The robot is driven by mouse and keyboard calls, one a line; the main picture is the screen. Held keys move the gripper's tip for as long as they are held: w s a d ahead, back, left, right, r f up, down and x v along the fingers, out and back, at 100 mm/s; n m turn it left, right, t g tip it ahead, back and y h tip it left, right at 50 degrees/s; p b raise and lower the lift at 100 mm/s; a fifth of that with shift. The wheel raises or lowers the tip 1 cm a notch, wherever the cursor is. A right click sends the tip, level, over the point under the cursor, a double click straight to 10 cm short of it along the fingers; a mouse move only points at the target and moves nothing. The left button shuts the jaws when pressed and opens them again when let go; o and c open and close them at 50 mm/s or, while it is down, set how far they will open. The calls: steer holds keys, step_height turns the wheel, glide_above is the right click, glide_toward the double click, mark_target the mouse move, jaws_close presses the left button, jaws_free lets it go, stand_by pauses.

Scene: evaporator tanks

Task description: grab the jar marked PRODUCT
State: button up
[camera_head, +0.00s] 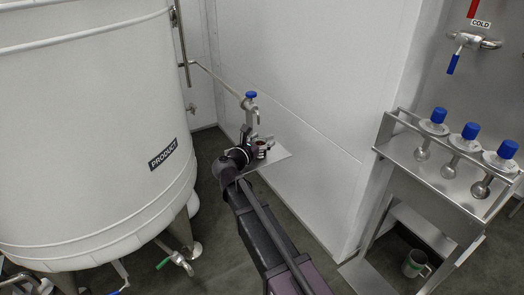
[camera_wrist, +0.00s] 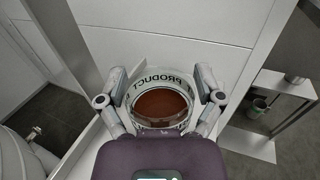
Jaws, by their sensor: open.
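The jar marked PRODUCT (camera_wrist: 160,104) is clear, with a white label band with black lettering and a red-brown content. It stands upright on a small metal shelf (camera_head: 274,163) beside the white wall, below a blue-topped tap (camera_head: 251,106). My gripper (camera_wrist: 160,87) is open, its two fingers on the left and right sides of the jar in the wrist view. I cannot tell whether the fingers touch the glass. In the head view my arm reaches to the shelf, and my gripper partly hides the jar (camera_head: 262,146).
A large white tank labelled PRODUCT (camera_head: 95,130) stands at the left, with a green-handled valve (camera_head: 175,260) low on it. The white wall (camera_head: 310,90) is close behind the shelf.

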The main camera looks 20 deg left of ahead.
stand_by(0.4)
steer(key=c, duration=1.1)
steer(key=shift+r, duration=0.2)
step_height(320, 180, up, 3)
steer(key=p, duration=0.3)
steer(key=s+d, duration=0.1)
steer(key=s, duration=0.4)
steer(key=s+d+r+p, duration=0.1)
steer(key=s, duration=0.4)
steer(key=s+d+p, duration=0.1)
steer(key=s, duration=0.4)
steer(key=shift+s+r, duration=0.35)
steer(key=shift+s, duration=0.05)
